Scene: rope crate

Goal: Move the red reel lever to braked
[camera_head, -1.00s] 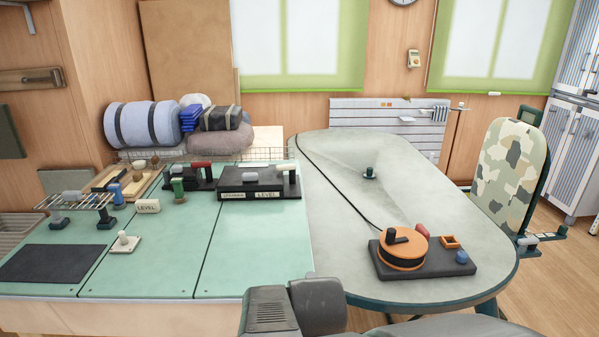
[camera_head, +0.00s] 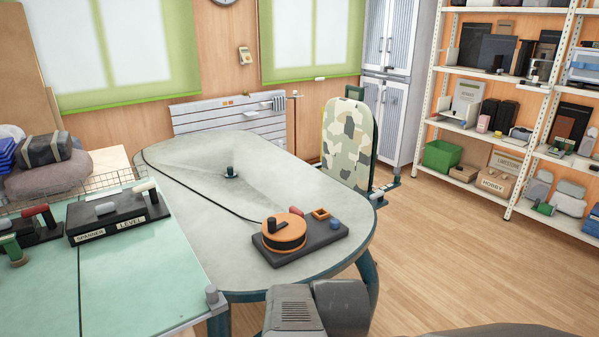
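The orange reel (camera_head: 284,233) sits on a dark base plate (camera_head: 320,245) near the right end of the grey oval table (camera_head: 190,158). A small red lever (camera_head: 296,211) stands at the reel's back edge; its exact setting is too small to tell. A black knob rises from the reel's top. A dark cord runs from the reel across the table to the far left. My arm shows as grey parts at the bottom centre, below the table edge. My gripper's fingers are not in view.
A green-topped bench (camera_head: 140,262) with labelled tool holders (camera_head: 118,216) adjoins the table at left. A camouflage-patterned chair (camera_head: 348,145) stands behind the table's right end. White shelves (camera_head: 432,103) stand at right. The wooden floor (camera_head: 470,255) at right is clear.

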